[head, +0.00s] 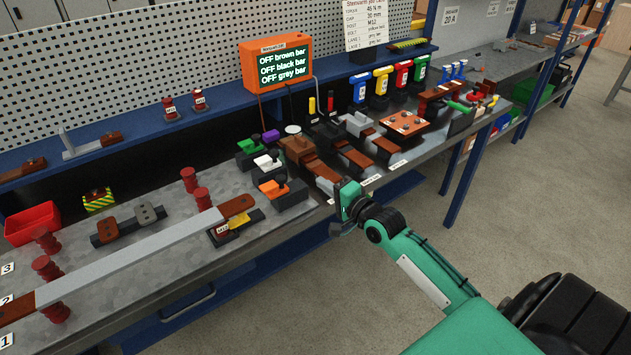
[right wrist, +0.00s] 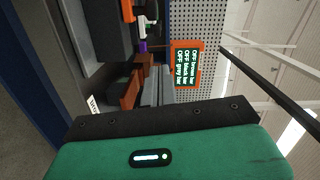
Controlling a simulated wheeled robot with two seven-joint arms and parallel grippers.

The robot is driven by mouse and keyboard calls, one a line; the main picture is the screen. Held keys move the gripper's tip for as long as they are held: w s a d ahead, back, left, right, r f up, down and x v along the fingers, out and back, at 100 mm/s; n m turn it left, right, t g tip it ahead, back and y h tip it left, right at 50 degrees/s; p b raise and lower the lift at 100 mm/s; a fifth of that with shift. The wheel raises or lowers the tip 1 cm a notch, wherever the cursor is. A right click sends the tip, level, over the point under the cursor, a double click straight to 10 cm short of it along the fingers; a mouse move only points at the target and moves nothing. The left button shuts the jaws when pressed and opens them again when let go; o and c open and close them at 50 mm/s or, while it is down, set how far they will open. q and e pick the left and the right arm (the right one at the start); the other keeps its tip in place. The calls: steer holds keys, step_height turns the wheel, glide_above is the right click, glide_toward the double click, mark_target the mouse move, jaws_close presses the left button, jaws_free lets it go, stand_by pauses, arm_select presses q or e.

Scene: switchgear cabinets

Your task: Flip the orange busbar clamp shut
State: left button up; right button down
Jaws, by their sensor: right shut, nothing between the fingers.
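The orange busbar clamp (head: 270,189) sits on a dark block on the bench, left of the copper bars, with a dark knob on top. I cannot tell how far its flap is turned. An orange piece (right wrist: 128,10) at the top edge of the right wrist view looks like the same clamp. My right gripper (head: 343,207) is shut and empty at the bench's front edge, right of the clamp and apart from it. My left gripper is not in view.
White (head: 267,162) and green (head: 250,149) clamps stand behind the orange one. Brown blocks with copper bars (head: 318,169) lie to its right. An orange-framed screen (head: 276,62) reads OFF for the brown, black and grey bars. A long grey bar (head: 130,255) lies left.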

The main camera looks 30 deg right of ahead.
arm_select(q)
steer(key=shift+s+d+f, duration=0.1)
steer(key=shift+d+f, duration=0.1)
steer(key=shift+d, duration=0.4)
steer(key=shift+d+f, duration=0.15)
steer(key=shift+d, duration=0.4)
arm_select(e)
steer(key=s, duration=0.3)
steer(key=shift+s+d, duration=0.2)
steer(key=shift+d, duration=0.2)
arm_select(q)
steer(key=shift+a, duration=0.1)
